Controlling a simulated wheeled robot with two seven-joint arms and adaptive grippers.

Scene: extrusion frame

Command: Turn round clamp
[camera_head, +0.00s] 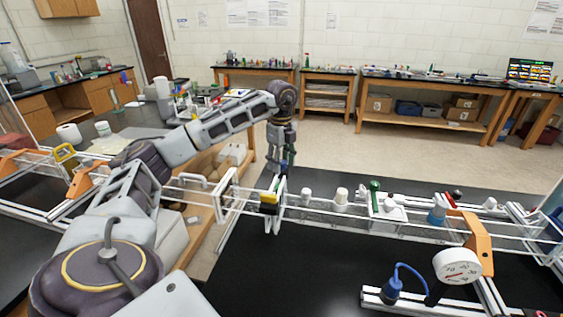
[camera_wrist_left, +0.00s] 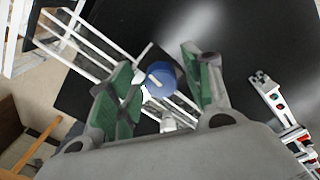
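A round blue part (camera_wrist_left: 160,78) with a pale bar across its face shows in the left wrist view, between my left gripper's green finger pads (camera_wrist_left: 158,88). It looks like the round clamp, and I see a gap beside it, so the fingers stand apart. In the head view my left gripper (camera_head: 281,165) points down, just above a small yellow and black piece (camera_head: 270,199) on the frame's upright. My right gripper is in neither view.
The white extrusion frame (camera_head: 330,218) runs across the black table (camera_head: 330,275). White knobs (camera_head: 341,196), a green-topped part (camera_head: 375,190), an orange bracket (camera_head: 478,245) and a round dial (camera_head: 458,265) sit along it. A blue-handled part (camera_head: 392,287) is in front.

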